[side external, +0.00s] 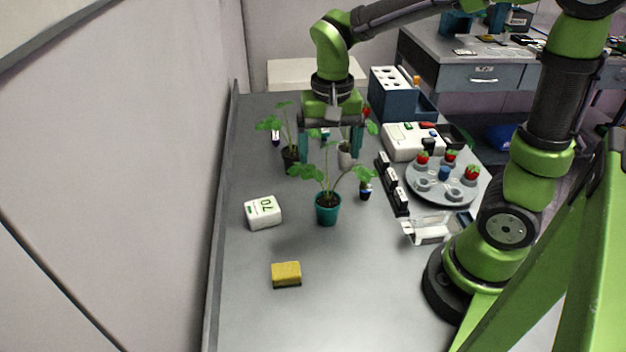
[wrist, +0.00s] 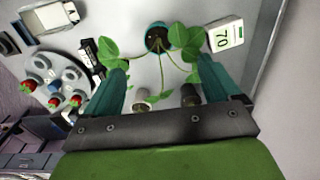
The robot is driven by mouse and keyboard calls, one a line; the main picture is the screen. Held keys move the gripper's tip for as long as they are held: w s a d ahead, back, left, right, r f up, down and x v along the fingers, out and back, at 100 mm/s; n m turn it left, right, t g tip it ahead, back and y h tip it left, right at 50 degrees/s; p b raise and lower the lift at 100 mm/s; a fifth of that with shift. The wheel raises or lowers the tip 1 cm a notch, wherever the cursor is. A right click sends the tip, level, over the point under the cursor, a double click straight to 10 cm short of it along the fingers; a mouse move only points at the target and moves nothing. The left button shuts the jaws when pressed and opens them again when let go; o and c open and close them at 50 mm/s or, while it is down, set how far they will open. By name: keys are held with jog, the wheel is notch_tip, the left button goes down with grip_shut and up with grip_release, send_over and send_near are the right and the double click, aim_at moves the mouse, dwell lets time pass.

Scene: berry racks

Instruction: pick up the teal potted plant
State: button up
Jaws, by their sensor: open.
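The teal potted plant (side external: 327,208) stands upright on the grey table, with green leaves on thin stems. In the wrist view its teal pot (wrist: 157,37) shows at the top centre, its leaves spreading toward the fingers. My gripper (side external: 331,158) is open, pointing down behind the teal pot in the side view, above the table. In the wrist view the two teal fingers (wrist: 160,80) are apart with leaves and stems showing between them; I cannot tell whether leaves touch the fingers. No pot is between the fingertips.
A dark-potted plant (side external: 291,156) and a white-potted plant (side external: 346,156) stand close to my gripper. A white block marked 70 (side external: 263,212) and a yellow sponge (side external: 286,273) lie nearer the front. A round berry rack (side external: 440,183) and black holder strip (side external: 392,185) are right.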

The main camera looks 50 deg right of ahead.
aim_at(328, 199)
jog(key=shift+m, duration=0.3)
notch_tip(328, 199, down, 11)
jog(key=shift+s+d+r, duration=0.1)
jog(key=shift+s+r, duration=0.05)
jog(key=shift+r, duration=0.05)
jog(key=shift+w+d+f, duration=0.1)
jog(key=shift+w+f, duration=0.05)
jog(key=shift+f, duration=1.4)
jog(key=shift+w+d+f, duration=0.1)
jog(key=shift+w+f, duration=0.05)
jog(key=shift+f, duration=1.35)
jog(key=shift+c, duration=0.3)
